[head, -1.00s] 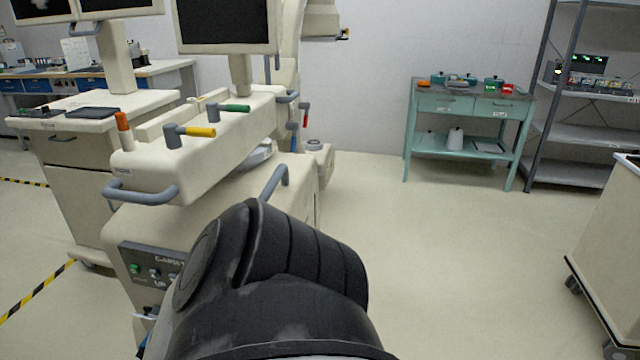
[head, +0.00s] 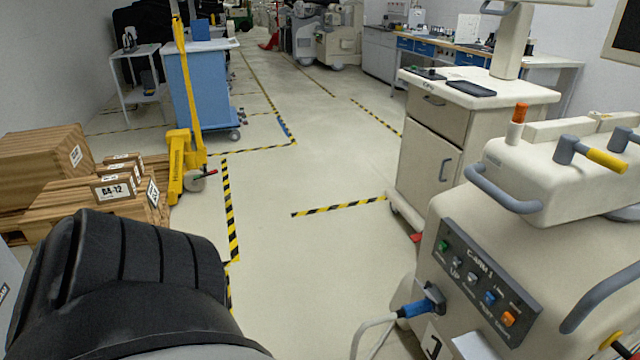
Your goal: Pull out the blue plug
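The blue plug (head: 414,308) sits in a dark socket at the lower left side of the cream C-arm machine (head: 455,210) in the head view. A pale cable (head: 366,326) runs from the plug down and to the left. Above and right of it is a grey control panel (head: 487,280) with several coloured buttons. Neither of my grippers shows; only a black part of my own arm fills the lower left, well apart from the plug.
A cream cabinet cart (head: 432,145) stands behind the machine. Open floor with striped tape lies in the middle.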

